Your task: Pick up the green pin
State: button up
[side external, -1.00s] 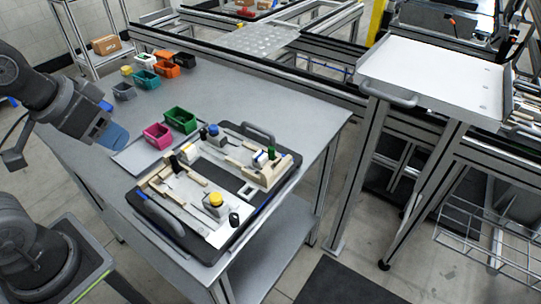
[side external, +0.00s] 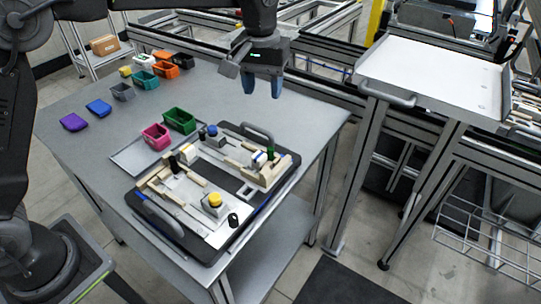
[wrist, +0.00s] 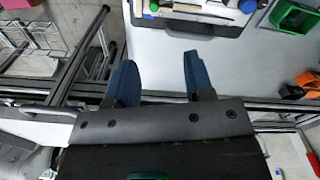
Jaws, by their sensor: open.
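The green pin (side external: 271,152) stands upright in a light wooden block at the right end of the black pallet fixture (side external: 193,229). Next to it is a blue and white piece (side external: 259,158). In the wrist view a small green top, which looks like the pin (wrist: 154,6), shows at the upper edge, partly cut off. My gripper (side external: 263,87) points down with its blue fingers apart and empty, high over the table's far right side. In the wrist view my gripper (wrist: 161,62) has nothing between its fingers, and the fixture is beyond the fingertips.
A green bin (side external: 180,120) and a pink bin (side external: 156,137) stand behind the fixture. Several more bins line the table's far left, including a purple one (side external: 74,122). Aluminium rails (side external: 330,88) run behind the table. The grey tabletop between is clear.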

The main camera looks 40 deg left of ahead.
jog(key=w+d+f, duration=0.1)
jog(key=w+f, duration=0.1)
send_over(271, 148)
notch_tip(271, 148, down, 8)
jog(key=shift+w+f, duration=0.1)
jog(key=shift+w, duration=0.05)
jog(key=shift+s+f, duration=0.2)
jog(key=shift+f, duration=2.55)
grip_shut()
